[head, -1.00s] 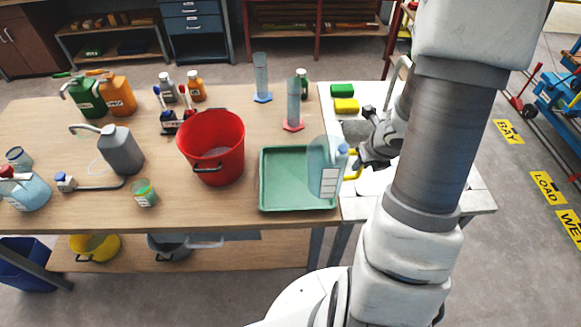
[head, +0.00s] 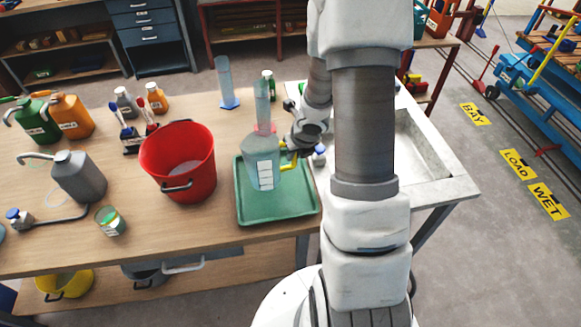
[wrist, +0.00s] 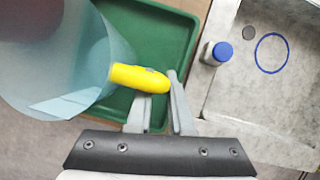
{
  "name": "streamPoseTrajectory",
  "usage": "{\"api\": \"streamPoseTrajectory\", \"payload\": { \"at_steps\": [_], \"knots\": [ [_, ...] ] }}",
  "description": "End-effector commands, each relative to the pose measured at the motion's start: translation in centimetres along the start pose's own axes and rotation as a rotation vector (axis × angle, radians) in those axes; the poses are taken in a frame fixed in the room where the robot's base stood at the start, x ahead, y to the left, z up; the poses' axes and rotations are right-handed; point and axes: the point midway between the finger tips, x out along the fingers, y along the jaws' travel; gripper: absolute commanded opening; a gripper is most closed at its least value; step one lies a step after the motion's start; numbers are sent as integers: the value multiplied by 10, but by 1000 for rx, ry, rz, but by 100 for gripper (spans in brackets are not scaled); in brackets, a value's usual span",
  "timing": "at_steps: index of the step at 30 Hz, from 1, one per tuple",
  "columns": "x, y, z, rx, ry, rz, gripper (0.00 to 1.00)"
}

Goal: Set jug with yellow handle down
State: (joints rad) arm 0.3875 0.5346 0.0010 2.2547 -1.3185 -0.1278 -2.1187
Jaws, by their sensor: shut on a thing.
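The jug with the yellow handle (head: 262,166) is translucent blue with a white label, and it appears upright. In the head view it shows in front of the green tray (head: 245,210); the gap beneath it is hard to judge. My gripper (head: 287,160) is shut on its yellow handle from the right. In the wrist view the yellow handle (wrist: 140,77) lies at my fingertips (wrist: 160,100), with the jug body (wrist: 70,60) to the left and the green tray (wrist: 160,30) below.
A red bucket (head: 205,160) stands left of the tray. Measuring cylinders (head: 226,80) stand behind it. The front tray floor is bare.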

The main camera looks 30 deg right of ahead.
Motion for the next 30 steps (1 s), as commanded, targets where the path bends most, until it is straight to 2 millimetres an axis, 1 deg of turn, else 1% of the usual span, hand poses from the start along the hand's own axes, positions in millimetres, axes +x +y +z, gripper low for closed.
{"api": "streamPoseTrajectory", "payload": {
  "at_steps": [1,5,12,15,24,28,29,30],
  "knots": [
    [6,4,2,-1,1,0,0],
    [12,7,5,0,0,-1,0],
    [40,8,-7,1,2,0,0],
    [46,7,-10,2,1,-1,0],
    [46,7,-10,1,0,-1,0],
    [50,7,-12,1,0,-1,0],
    [49,7,-11,2,0,-1,23],
    [49,7,-11,2,0,-1,30]
  ]
}}
